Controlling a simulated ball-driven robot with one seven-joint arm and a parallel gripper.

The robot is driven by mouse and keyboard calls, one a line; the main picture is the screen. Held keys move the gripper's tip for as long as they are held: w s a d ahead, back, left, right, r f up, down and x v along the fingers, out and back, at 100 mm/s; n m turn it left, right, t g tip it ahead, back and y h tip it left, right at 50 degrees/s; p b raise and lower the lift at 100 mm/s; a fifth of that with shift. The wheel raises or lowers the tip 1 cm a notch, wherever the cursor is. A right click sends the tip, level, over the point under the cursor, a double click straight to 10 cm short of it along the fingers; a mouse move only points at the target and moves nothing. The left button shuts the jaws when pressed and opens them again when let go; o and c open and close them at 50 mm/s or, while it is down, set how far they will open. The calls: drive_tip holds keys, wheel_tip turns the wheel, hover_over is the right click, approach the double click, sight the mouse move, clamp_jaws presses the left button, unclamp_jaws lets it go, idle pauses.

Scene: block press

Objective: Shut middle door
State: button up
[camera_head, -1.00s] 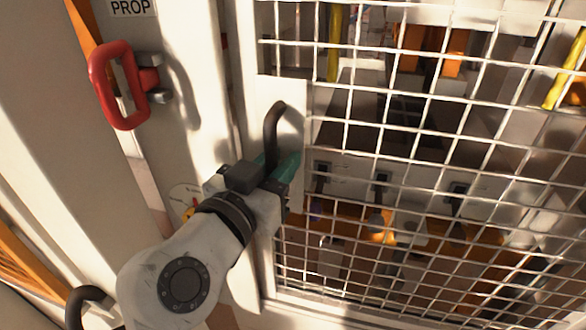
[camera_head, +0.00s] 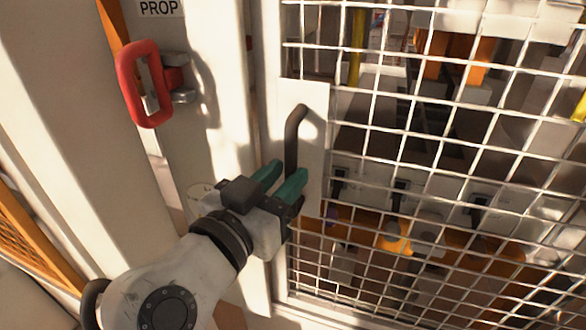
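The mesh door (camera_head: 430,130) fills the right of the view, its white frame upright beside a pale post. I cannot tell whether any gap is left between door and post. A dark curved handle (camera_head: 293,140) is mounted on a white plate (camera_head: 315,150) at the door's left edge. My gripper (camera_head: 285,176) has two teal fingers spread apart at the handle's lower end. The fingers partly hide that lower end, and I cannot tell whether they touch it. The gripper is open.
A red loop handle (camera_head: 145,84) on a metal latch stands out from the pale post (camera_head: 215,110) at the upper left. Orange and grey machine parts (camera_head: 395,238) lie behind the mesh. A dark curved handle (camera_head: 92,300) shows at the lower left.

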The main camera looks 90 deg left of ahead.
drive_tip(key=v, duration=0.7)
drive_tip(key=shift+s+d+b, duration=0.15)
drive_tip(key=shift+d+b, duration=0.1)
drive_tip(key=shift+b, duration=0.05)
